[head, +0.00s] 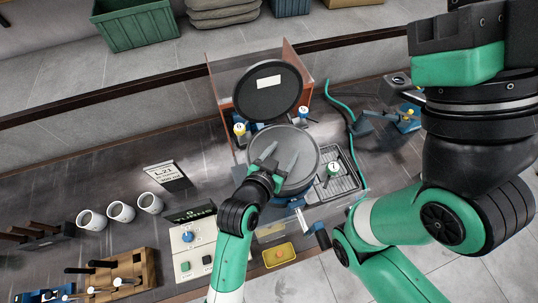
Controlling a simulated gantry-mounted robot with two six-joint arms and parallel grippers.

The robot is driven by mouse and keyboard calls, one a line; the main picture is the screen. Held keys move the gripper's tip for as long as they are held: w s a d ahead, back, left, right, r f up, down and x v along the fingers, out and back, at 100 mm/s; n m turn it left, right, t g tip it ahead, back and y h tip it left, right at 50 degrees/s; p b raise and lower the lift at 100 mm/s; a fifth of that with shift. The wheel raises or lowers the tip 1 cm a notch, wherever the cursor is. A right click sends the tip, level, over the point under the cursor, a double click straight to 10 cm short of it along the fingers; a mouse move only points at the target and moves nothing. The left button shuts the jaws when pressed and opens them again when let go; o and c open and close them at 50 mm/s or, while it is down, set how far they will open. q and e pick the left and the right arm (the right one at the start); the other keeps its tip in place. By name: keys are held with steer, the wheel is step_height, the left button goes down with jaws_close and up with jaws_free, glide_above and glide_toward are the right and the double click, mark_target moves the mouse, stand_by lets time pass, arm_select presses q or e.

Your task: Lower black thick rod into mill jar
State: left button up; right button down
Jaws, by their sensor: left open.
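A round grey vessel (309,171), which looks like the mill jar, stands at the middle with a black round lid (268,92) raised behind it. The gripper and wrist hide part of the vessel, and I cannot tell whether a rod is inside. Thick dark rods (28,235) lie in a rack at the far left; I cannot tell which is the task's rod.
Three white cups (121,211) stand on the left of the bench. A wooden rack (128,268) with black-handled tools is at the lower left. A control box (192,246) and a yellow tray (279,254) are in front. A drain grid (343,184) is right of the vessel.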

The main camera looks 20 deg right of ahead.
arm_select(q)
steer(key=p+v, duration=0.2)
steer(key=v, duration=0.1)
steer(key=p+v, duration=0.1)
steer(key=v, duration=0.2)
steer(key=w+r+p+v, duration=0.1)
steer(key=p+v, duration=0.1)
steer(key=v, duration=0.1)
steer(key=shift+a+p, duration=0.3)
steer(key=shift+a, duration=0.05)
steer(key=shift+s+a, duration=0.25)
steer(key=shift+a, duration=0.1)
